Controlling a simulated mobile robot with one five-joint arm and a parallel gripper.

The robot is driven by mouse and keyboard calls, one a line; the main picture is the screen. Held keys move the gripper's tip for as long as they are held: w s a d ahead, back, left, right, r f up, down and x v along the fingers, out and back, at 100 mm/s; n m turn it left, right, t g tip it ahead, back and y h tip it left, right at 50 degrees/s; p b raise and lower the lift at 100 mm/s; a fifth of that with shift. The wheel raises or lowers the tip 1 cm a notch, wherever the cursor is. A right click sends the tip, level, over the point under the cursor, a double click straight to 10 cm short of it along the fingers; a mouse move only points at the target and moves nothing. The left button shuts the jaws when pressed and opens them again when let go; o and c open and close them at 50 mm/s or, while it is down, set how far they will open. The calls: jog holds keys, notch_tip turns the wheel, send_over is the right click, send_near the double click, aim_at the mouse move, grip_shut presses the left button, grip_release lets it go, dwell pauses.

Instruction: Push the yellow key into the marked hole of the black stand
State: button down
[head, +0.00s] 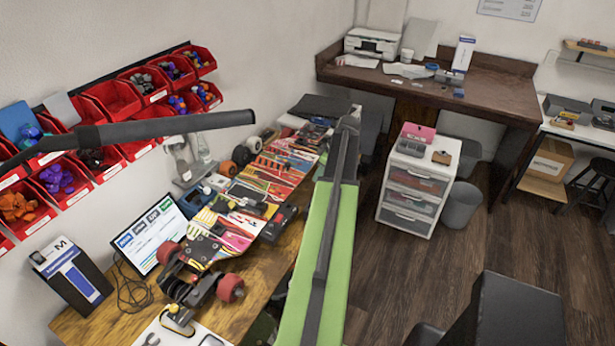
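I cannot pick out the yellow key or the black stand with its marked hole for sure. A small yellow and black item (178,319) lies at the near end of the wooden workbench; it is too small to tell what it is. A long green and dark grey link, which seems to be part of my arm, rises from the bottom middle and narrows to a grey end near the bench's right edge. I make out no gripper fingers, so what my gripper holds does not show.
The wooden workbench (233,318) carries a wheeled truck assembly (196,280), colourful boards (262,190) and a tablet (150,236). Red bins (113,97) hang on the left wall. A white drawer unit (418,180) and grey bin (461,206) stand right. Wooden floor (410,290) lies open.

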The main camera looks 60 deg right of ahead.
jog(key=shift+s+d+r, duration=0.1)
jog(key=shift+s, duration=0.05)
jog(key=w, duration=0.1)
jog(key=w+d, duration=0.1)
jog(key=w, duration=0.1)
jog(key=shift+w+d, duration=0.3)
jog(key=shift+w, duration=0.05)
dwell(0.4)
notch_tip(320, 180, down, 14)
jog(key=b, duration=1.4)
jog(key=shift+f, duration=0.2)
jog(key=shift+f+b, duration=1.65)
jog(key=shift+b, duration=0.2)
dwell(2.2)
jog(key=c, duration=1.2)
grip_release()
